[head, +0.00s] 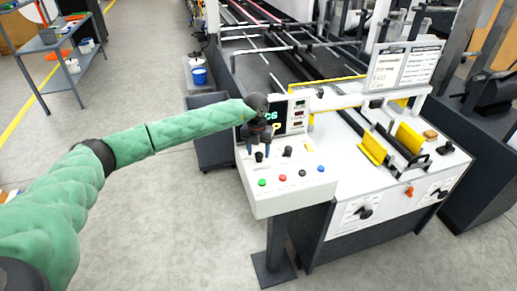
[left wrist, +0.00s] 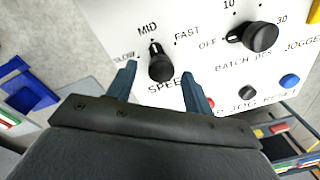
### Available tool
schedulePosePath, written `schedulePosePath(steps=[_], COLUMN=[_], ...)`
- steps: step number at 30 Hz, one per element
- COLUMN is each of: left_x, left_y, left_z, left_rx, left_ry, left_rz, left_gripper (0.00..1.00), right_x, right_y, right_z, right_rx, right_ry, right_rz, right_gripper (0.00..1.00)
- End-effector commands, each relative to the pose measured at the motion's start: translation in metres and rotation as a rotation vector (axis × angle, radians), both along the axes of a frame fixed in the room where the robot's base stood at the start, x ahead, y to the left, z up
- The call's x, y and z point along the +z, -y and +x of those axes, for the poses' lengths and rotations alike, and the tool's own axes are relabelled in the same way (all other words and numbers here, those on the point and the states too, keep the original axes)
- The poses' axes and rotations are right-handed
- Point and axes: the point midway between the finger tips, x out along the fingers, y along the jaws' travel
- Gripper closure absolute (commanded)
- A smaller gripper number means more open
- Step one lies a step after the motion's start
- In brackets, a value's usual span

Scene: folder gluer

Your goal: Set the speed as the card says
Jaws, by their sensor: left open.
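The speed knob (left wrist: 160,66) is black, on a white panel marked SLOW, MID, FAST and SPEED. Its white mark points up, roughly at MID. It also shows in the head view (head: 259,157) on the control box (head: 300,192). My left gripper (left wrist: 158,80) is open, with one finger on each side of the knob; I cannot tell whether they touch it. It also shows from above in the head view (head: 258,149). White cards (head: 388,70) stand on the machine at upper right; their print is too small to read. My right gripper is out of view.
A batch knob (left wrist: 253,37) with OFF, 10 and 30 marks sits right of the speed knob. Push buttons, including a blue one (left wrist: 289,82), line the panel's front edge. A display (head: 299,113) stands behind the gripper.

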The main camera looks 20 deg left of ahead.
Motion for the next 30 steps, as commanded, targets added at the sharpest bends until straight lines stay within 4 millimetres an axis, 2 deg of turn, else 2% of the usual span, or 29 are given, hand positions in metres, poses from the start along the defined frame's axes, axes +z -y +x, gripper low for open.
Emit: schedulePosePath(steps=[4,13,14,20,30], left_x=[-0.0055,-0.0075,-0.0075,-0.0073,-0.0099], left_y=[0.0003,0.0006,0.0006,0.0005,0.0004], left_z=[0.0001,0.0001,0.0001,0.0001,0.0003], left_rx=[0.000,0.000,0.000,0.000,-0.029], left_ry=[0.001,0.001,0.001,0.001,0.001], left_rz=[0.000,0.000,0.000,0.000,-0.001], left_gripper=[0.49,0.49,0.53,0.92,0.93], right_x=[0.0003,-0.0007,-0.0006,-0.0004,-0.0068], right_y=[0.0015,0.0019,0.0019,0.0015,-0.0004], right_z=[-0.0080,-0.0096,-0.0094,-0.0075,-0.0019], right_rx=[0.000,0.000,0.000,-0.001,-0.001], right_ry=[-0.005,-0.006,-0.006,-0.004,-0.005], right_rz=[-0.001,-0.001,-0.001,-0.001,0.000], right_gripper=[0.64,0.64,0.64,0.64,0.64])
